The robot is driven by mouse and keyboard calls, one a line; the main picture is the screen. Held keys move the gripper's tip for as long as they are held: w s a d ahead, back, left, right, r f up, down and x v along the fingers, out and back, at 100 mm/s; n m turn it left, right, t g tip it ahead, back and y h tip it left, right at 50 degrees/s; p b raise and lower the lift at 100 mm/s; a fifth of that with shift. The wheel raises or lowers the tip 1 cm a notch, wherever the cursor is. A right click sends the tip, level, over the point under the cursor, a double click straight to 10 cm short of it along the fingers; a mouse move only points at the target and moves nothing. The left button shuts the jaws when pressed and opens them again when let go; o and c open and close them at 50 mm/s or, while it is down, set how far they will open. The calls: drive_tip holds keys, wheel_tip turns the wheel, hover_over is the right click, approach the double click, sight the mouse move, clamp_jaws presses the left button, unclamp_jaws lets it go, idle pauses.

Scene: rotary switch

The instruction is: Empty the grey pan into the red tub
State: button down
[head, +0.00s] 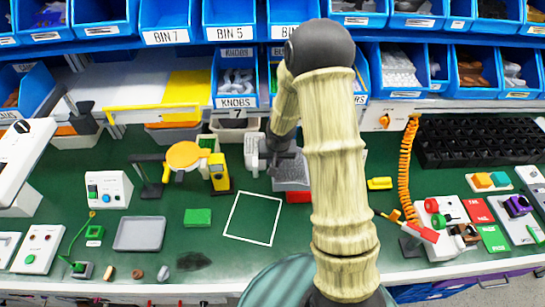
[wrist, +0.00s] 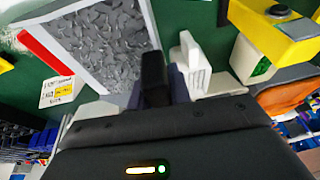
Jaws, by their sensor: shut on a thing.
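The grey pan (head: 291,178) is in my gripper (head: 272,160), over the back middle of the green bench in the head view. In the wrist view the pan (wrist: 105,45) has pale walls and is filled with many small dark grey pieces. My dark fingers (wrist: 165,85) are shut at its near edge. A red part (head: 298,196), likely the red tub, shows just in front of the pan. A red strip (wrist: 45,58) also shows beside the pan in the wrist view. Most of the tub is hidden by the pan and my arm.
A yellow device (head: 219,172) and a white piece (head: 251,153) stand left of my gripper. A white outlined square (head: 253,219) on the bench is empty. A flat grey tray (head: 140,233) lies at left. Blue bins (head: 235,75) line the back. An orange coiled cord (head: 406,170) hangs at right.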

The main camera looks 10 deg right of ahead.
drive_tip(key=shift+s+d+r+y+p, duration=0.1)
drive_tip(key=shift+d+y+p, duration=0.6)
drive_tip(key=shift+y+p, duration=0.65)
drive_tip(key=p, duration=0.3)
drive_tip(key=d+t+y+p, duration=0.1)
drive_tip(key=p, duration=0.2)
drive_tip(key=shift+s+d+r+m, duration=0.1)
drive_tip(key=shift+d+r+m, duration=0.15)
drive_tip(key=shift+r+m, duration=0.05)
drive_tip(key=shift+d+p, duration=0.1)
drive_tip(key=shift+p, duration=0.25)
drive_tip(key=shift+f+y, duration=0.1)
drive_tip(key=shift+y, duration=0.25)
drive_tip(key=shift+s+d+r+y+p, duration=0.2)
drive_tip(key=shift+d+r+y+p, duration=0.3)
drive_tip(key=shift+p, duration=2.1)
drive_tip(key=shift+s+d+r+m+t+y+p, duration=0.15)
drive_tip(key=shift+d+r+y+p, duration=0.3)
drive_tip(key=shift+p, duration=1.25)
drive_tip(key=shift+s+d+r+m+t+y+p, duration=0.2)
drive_tip(key=shift+d+y+p, duration=0.35)
drive_tip(key=shift+p, duration=1.15)
drive_tip(key=shift+w+d, duration=0.15)
drive_tip(key=shift+d, duration=0.1)
drive_tip(key=shift+d+r+y, duration=0.25)
drive_tip(key=shift+d+y, duration=0.05)
drive_tip(key=shift+d, duration=0.2)
drive_tip(key=shift+d, duration=0.15)
